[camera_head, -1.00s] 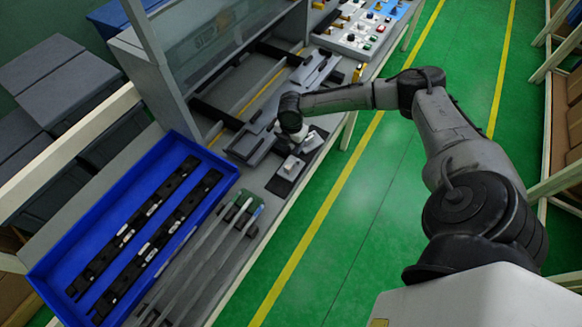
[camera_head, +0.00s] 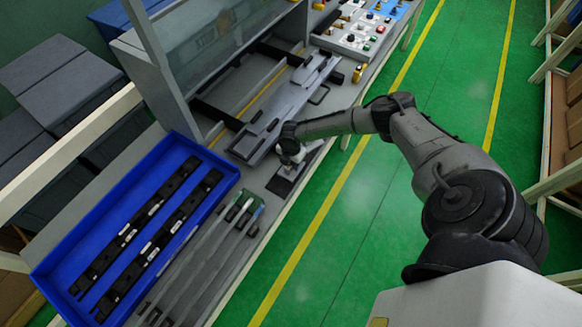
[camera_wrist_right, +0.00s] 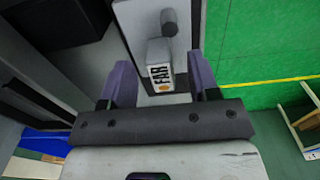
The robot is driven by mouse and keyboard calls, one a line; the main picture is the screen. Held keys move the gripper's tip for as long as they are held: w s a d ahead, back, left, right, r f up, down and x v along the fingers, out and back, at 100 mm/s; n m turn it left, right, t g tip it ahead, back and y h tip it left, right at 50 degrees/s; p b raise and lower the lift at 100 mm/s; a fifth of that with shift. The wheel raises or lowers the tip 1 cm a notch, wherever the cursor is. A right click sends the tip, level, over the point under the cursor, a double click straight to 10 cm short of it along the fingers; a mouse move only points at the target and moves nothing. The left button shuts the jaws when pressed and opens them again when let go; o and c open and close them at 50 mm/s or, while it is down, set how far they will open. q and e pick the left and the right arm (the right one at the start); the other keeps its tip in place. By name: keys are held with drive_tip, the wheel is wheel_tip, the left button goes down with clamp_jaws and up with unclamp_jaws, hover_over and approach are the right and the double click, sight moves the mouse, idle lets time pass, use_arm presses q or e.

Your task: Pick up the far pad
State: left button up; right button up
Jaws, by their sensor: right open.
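The far pad (camera_wrist_right: 160,62) is a light grey block with a "FAR" label and an orange mark on its front face. In the right wrist view it stands between the two fingers of my right gripper (camera_wrist_right: 160,84), apart from both. A darker grey round-ended piece (camera_wrist_right: 169,22) shows just beyond it. In the head view my right gripper (camera_head: 291,160) is low over the bench by the dark mat (camera_head: 279,186). The arm end hides much of the pads there. My right gripper is open and empty. My left gripper is out of view.
A blue tray (camera_head: 60,244) with black trim strips lies at the left. Several pale rods (camera_head: 205,250) lie beside it. A long grey fixture (camera_head: 290,100) lies behind the gripper. A control panel (camera_head: 365,30) is at the back. Green floor is open to the right.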

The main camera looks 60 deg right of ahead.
drive_tip(key=shift+f, duration=0.65)
clamp_jaws()
